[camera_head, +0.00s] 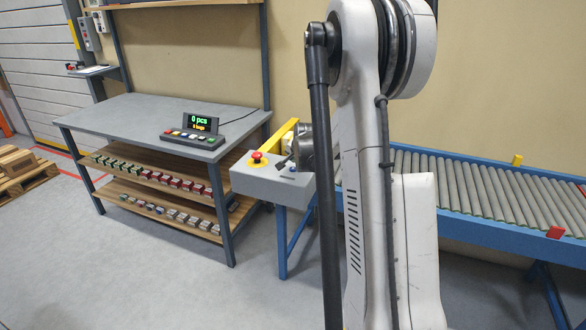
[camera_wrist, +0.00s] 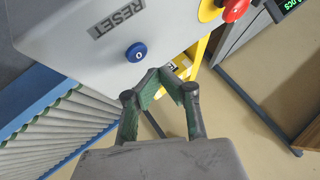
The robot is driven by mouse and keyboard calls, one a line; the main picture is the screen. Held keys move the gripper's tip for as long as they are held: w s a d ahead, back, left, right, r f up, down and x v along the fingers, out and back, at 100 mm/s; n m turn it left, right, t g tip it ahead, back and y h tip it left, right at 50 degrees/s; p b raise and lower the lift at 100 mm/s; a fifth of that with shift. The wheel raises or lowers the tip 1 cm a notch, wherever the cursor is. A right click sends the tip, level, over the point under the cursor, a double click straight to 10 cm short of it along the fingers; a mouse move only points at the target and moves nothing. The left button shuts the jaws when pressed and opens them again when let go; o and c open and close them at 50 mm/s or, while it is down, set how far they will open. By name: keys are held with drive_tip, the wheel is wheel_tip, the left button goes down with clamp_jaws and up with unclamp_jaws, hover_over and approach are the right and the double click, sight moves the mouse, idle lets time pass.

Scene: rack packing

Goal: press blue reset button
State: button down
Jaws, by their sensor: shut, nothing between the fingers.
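The blue reset button (camera_wrist: 136,52) is a round knob on a grey control box (camera_wrist: 60,42), beside a RESET label (camera_wrist: 116,18) in the wrist view. In the head view the blue button (camera_head: 293,169) is small, on top of the box (camera_head: 262,184). My gripper (camera_wrist: 161,72) is shut and empty. In the wrist view its fingertips appear just beside the button, past the box's edge; contact cannot be told. In the head view my gripper (camera_head: 282,163) is small, close to the button and partly hard to make out.
A red emergency knob (camera_head: 257,157) on a yellow base stands on the same box. A yellow part (camera_head: 281,137) is behind it. A blue roller conveyor (camera_head: 480,195) runs to the right. A workbench (camera_head: 130,112) with a display (camera_head: 202,123) and coloured buttons stands left.

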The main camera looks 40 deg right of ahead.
sight(293, 169)
drive_tip(key=shift+r+p, duration=0.8)
drive_tip(key=shift+r, duration=1.1)
drive_tip(key=shift+a, duration=0.1)
drive_tip(key=s+a+r+n+y, duration=0.1)
drive_tip(key=s+a+r+n, duration=0.35)
drive_tip(key=a, duration=0.75)
drive_tip(key=s+a+r+n+y, duration=0.1)
drive_tip(key=s+a+r+n, duration=0.1)
drive_tip(key=s+a+r, duration=0.8)
drive_tip(key=s+a+f+n+y, duration=0.1)
drive_tip(key=s+a+n, duration=0.4)
drive_tip(key=a, duration=0.8)
drive_tip(key=s+a+f+n+g+y, duration=0.1)
drive_tip(key=s+a+f, duration=0.1)
drive_tip(key=s+a, duration=0.35)
drive_tip(key=s+a+f+n, duration=0.2)
drive_tip(key=s, duration=0.6)
wheel_tip(293, 169, down, 25)
drive_tip(key=b, duration=2.5)
drive_tip(key=shift+s+a+r, duration=0.2)
drive_tip(key=shift+s+a, duration=0.15)
